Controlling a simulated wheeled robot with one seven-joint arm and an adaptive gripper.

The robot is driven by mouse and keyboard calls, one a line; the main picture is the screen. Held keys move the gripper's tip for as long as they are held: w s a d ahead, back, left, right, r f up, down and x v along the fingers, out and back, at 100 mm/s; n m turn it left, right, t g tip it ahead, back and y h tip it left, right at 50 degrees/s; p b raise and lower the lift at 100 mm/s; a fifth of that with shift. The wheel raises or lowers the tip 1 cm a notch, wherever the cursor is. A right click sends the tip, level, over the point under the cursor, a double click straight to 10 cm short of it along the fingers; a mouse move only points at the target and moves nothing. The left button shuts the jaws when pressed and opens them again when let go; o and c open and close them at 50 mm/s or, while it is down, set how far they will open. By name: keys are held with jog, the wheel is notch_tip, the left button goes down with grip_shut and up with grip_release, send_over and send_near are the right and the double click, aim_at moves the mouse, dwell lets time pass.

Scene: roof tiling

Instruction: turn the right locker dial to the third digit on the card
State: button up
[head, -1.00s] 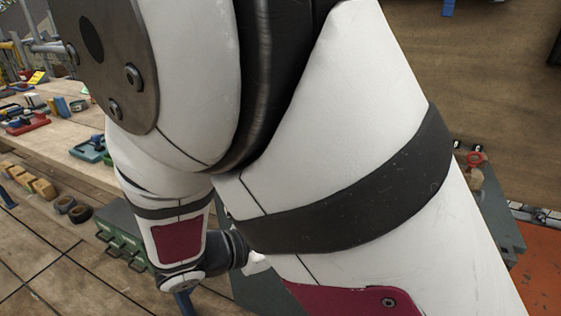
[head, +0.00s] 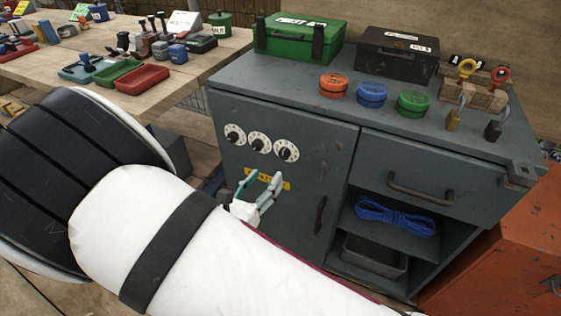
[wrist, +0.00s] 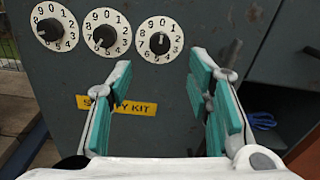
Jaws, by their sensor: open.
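The right locker dial (head: 287,150) is white with a black knob, last in a row of three on the grey locker door. In the wrist view the right dial (wrist: 159,41) shows digits around its rim, with 0 near the top; its setting is too small to read surely. My gripper (head: 266,176) is open and empty, below the dials in front of the yellow label. In the wrist view my gripper (wrist: 160,72) has its teal-padded fingers apart, below the right dial and not touching it. A white card (head: 185,22) stands on the wooden table, its writing unreadable.
The left dial (head: 235,134) and middle dial (head: 259,142) sit beside the right one. A door handle (head: 320,214) is to the right. A green first aid box (head: 295,38), a dark box (head: 396,55) and round tins stand on the locker top.

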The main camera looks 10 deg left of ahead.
aim_at(283, 156)
jog(key=b+x, duration=0.1)
jog(key=x, duration=0.7)
jog(key=shift+w+b, duration=0.2)
jog(key=shift+b, duration=0.15)
grip_shut()
